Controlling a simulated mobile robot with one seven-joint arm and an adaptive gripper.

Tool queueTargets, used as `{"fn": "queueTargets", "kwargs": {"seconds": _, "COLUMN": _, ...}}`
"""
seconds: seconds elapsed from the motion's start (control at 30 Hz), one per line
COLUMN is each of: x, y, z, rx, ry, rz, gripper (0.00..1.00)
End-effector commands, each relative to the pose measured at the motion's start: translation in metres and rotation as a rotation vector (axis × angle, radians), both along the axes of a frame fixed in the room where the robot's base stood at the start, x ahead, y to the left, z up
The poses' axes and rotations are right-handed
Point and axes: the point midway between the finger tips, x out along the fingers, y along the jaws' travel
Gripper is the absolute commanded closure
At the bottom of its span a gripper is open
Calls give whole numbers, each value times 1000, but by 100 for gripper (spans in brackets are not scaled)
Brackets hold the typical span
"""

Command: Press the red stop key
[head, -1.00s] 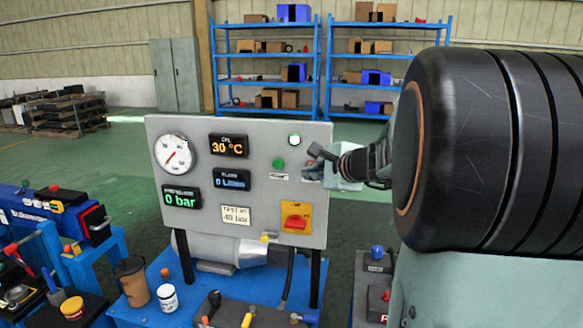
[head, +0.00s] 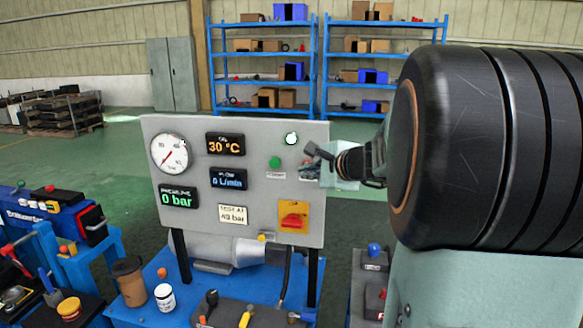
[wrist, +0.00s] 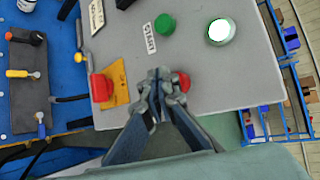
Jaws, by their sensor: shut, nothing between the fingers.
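The red stop key (wrist: 184,82) is a round red button on the grey panel (wrist: 240,85) in the wrist view. It shows just right of my gripper's fingertips (wrist: 160,78), which partly cover it. I cannot tell whether they touch it. In the head view my gripper (head: 311,150) is at the right part of the panel (head: 150,225), right of the green button (head: 275,162), and the red key is hidden there. My gripper is shut and holds nothing.
A green button (wrist: 165,24) and a lit white button (wrist: 219,31) are close by on the panel. A red rotary switch (head: 294,217) on a yellow plate sits below. A blue bench (head: 180,270) carries a brown cup (head: 131,282) and a white jar (head: 165,297).

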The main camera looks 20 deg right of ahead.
Motion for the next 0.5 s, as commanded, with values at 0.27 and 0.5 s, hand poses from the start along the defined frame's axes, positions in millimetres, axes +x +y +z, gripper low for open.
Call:
{"fn": "queueTargets", "kwargs": {"seconds": 0.27, "x": 1, "y": -1, "z": 0, "rx": 0, "ry": 0, "rz": 0, "gripper": 100}}
{"fn": "queueTargets", "kwargs": {"seconds": 0.5, "x": 7, "y": -5, "z": 0, "rx": -2, "ry": 0, "rz": 1, "gripper": 100}}
